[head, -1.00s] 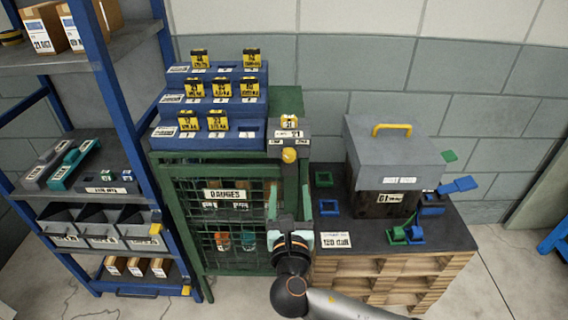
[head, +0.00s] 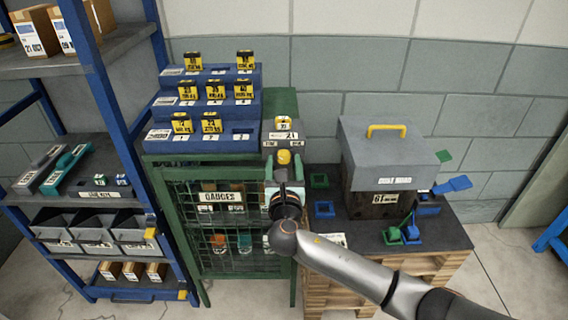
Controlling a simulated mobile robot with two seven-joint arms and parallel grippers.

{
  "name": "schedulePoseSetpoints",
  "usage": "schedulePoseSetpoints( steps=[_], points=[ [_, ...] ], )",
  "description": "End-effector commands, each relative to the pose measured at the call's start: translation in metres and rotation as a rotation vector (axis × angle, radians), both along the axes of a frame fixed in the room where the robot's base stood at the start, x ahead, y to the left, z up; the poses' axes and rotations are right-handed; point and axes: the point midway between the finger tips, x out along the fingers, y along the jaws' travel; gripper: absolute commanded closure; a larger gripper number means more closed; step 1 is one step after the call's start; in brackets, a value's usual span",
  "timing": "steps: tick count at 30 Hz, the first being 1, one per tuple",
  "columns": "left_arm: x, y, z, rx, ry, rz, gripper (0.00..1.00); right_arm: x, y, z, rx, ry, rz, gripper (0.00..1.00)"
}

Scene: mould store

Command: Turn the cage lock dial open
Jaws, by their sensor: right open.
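The green mesh cage (head: 208,166) stands in the middle, its door labelled GAUGES. A yellow dial (head: 284,157) sits on the front of a grey lock box (head: 284,142) at the cage's upper right corner. My right gripper (head: 284,177) is open just below the dial. Its fingers are partly hidden by its own wrist, and no contact with the dial can be made out. The cage door looks closed. My left gripper is not in view.
A blue stepped rack (head: 203,143) with yellow-black tags stands on the cage. A grey lidded box (head: 385,155) and blue and green pieces sit on a dark-topped pallet (head: 345,215) to the right. A blue shelf unit (head: 105,130) stands left.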

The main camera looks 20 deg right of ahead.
Motion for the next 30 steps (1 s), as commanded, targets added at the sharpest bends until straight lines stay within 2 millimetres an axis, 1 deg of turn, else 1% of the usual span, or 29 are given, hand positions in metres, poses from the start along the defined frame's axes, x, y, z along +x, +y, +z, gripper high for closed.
schedulePoseSetpoints(
  steps=[1,2,18,19,30],
  points=[
    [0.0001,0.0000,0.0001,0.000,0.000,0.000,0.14,-0.0002,0.0001,-0.0001,0.000,0.000,0.000,0.35],
    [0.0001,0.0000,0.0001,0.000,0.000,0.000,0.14,-0.0002,0.0001,-0.0001,0.000,0.000,0.000,0.38],
    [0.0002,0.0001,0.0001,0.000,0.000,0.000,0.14,-0.0005,0.0001,-0.0004,-0.001,0.000,0.000,0.99],
    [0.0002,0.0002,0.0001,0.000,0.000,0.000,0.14,-0.0005,0.0001,-0.0004,-0.001,0.000,0.000,1.00],
    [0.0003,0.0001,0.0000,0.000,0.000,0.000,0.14,-0.0006,0.0002,-0.0006,-0.001,0.000,0.000,1.00]
  ],
)
